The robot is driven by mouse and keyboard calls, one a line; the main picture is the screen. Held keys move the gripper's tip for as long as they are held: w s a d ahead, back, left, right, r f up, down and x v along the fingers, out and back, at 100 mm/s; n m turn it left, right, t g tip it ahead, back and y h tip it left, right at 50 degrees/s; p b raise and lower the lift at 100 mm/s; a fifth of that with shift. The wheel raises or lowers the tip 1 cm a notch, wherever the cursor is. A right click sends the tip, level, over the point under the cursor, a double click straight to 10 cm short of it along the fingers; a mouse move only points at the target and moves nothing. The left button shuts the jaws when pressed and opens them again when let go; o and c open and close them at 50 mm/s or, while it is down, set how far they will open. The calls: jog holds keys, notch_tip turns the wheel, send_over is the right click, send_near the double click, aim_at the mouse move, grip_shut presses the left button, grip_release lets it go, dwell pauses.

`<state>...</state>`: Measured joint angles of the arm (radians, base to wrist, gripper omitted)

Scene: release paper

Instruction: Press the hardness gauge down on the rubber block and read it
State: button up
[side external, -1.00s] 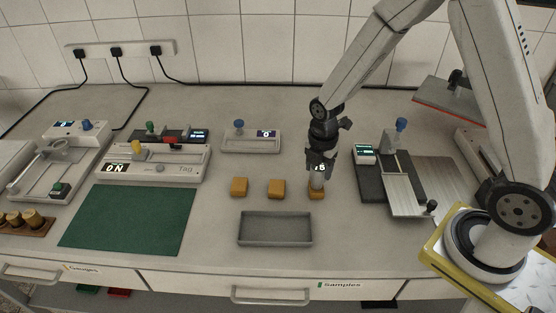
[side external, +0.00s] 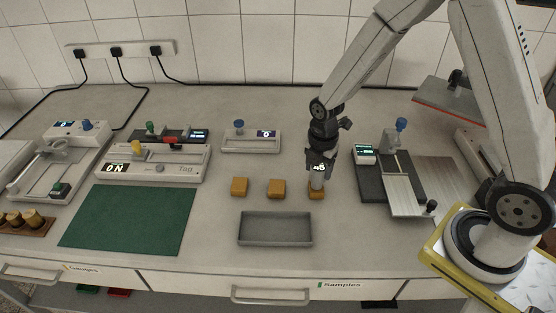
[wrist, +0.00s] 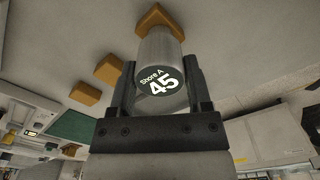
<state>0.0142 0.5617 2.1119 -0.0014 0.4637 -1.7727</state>
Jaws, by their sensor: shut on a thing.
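My gripper (side external: 318,170) is shut on the hardness gauge (side external: 317,183), a silver cylinder with a dark round display. The gauge stands upright over the rightmost orange-brown rubber block (side external: 316,195) and appears to touch its top. In the wrist view the gauge (wrist: 159,46) sits between the dark fingers of my gripper (wrist: 160,66). Its display reads "Shore A 45". The block (wrist: 156,17) shows beyond the gauge's far end, and its middle is covered by it.
Two more orange-brown blocks (side external: 276,188) (side external: 239,187) lie in a row to the left. A grey tray (side external: 275,243) lies in front. A green mat (side external: 130,218) lies at left.

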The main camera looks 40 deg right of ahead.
jog(key=shift+s, duration=0.1)
dwell(0.7)
jog(key=o, duration=1.2)
jog(key=shift+r, duration=0.15)
jog(key=shift+r, duration=3.75)
